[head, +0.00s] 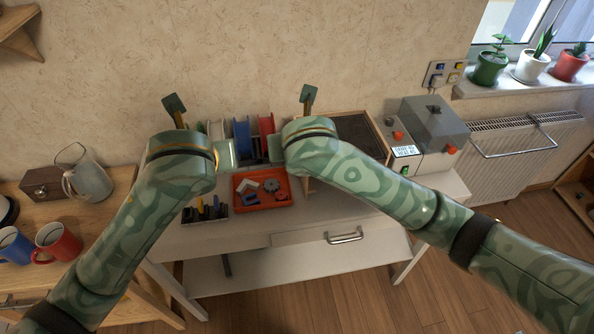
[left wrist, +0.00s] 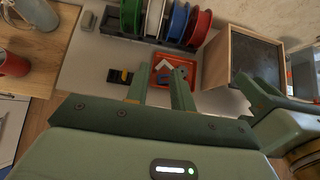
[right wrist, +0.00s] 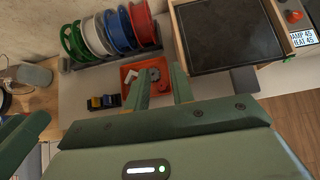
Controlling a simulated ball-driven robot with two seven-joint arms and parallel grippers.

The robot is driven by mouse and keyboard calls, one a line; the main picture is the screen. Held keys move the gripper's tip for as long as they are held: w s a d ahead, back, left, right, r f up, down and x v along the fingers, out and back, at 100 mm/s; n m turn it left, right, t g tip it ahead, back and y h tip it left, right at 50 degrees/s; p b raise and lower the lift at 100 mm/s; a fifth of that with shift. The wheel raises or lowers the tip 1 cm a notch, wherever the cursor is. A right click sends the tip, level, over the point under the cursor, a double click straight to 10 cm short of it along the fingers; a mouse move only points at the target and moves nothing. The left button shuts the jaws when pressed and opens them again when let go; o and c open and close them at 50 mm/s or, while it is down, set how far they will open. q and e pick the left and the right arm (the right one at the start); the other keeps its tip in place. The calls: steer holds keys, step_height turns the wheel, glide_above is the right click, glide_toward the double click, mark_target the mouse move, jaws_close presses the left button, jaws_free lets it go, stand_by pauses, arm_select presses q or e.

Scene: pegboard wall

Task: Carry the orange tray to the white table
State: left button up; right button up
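The orange tray (head: 243,205) sits on a pale whitish workbench (head: 300,222). My left gripper (left wrist: 160,72) is open and empty, above the bench and short of the tray. My right gripper (right wrist: 163,70) is open and empty, also held above the tray's near side. In the head view my arms hide part of the area behind the tray. I cannot tell any other white table apart.
Filament spools (right wrist: 120,30) stand behind the tray. A dark-topped wooden box (right wrist: 228,35) stands to its right, and a small black holder (head: 205,213) to its left. A grey machine (head: 432,125) is at the bench's right. A wooden counter with mugs (head: 58,243) is at left.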

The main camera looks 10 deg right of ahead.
steer(key=v, duration=0.4)
steer(key=shift+s+r, duration=0.15)
